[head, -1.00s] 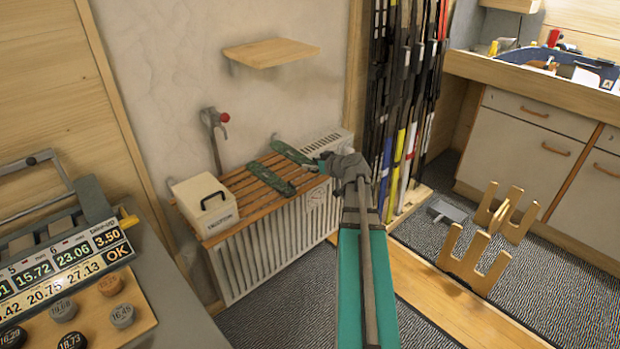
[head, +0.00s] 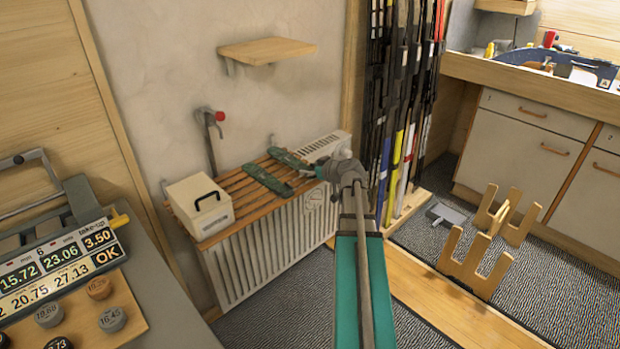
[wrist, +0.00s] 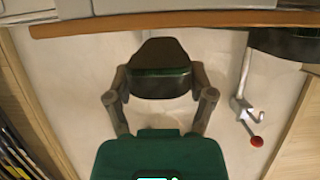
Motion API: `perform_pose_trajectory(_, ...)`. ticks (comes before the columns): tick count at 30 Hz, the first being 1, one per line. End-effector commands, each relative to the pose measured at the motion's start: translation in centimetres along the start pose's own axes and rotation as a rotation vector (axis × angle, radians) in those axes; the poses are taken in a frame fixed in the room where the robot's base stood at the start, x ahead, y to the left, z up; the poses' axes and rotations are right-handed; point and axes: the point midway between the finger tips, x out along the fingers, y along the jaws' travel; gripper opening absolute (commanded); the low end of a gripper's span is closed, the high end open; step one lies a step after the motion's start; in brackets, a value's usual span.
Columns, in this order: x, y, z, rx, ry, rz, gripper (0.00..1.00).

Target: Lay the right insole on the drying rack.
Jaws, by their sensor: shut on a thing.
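The drying rack (head: 240,187) is a set of wooden slats on top of a white radiator. One dark green insole (head: 262,179) lies flat across the slats. A second dark green insole (head: 287,158) is at the rack's right part, just past the first. My gripper (head: 308,172) is shut on this second insole, at its near end. In the wrist view the held insole (wrist: 160,70) sits between my fingertips. I cannot tell whether it touches the slats. My arm hides part of the rack's right end.
A cream box (head: 198,208) stands on the rack's left end. A tap with a red knob (head: 219,116) is on the wall behind, and a small wooden shelf (head: 267,50) is above. Skis (head: 400,120) stand close on the right.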

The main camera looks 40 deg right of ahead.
Motion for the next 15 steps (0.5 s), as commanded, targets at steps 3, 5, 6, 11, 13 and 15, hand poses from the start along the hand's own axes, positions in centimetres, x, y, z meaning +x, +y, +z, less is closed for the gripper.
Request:
perform_pose_trajectory(3,0.47,0.06,1.29,0.001,0.000,0.001,0.34)
perform_pose_trajectory(5,0.57,0.07,1.55,0.001,0.000,0.001,0.34)
perform_pose_trajectory(6,0.62,0.07,1.66,0.001,0.000,0.001,0.34)
perform_pose_trajectory(11,0.68,0.03,1.72,0.000,0.000,0.001,0.34)
perform_pose_trajectory(13,0.67,0.02,1.67,0.000,0.000,0.000,0.34)
perform_pose_trajectory(15,0.67,0.01,1.66,0.000,0.000,0.000,0.34)
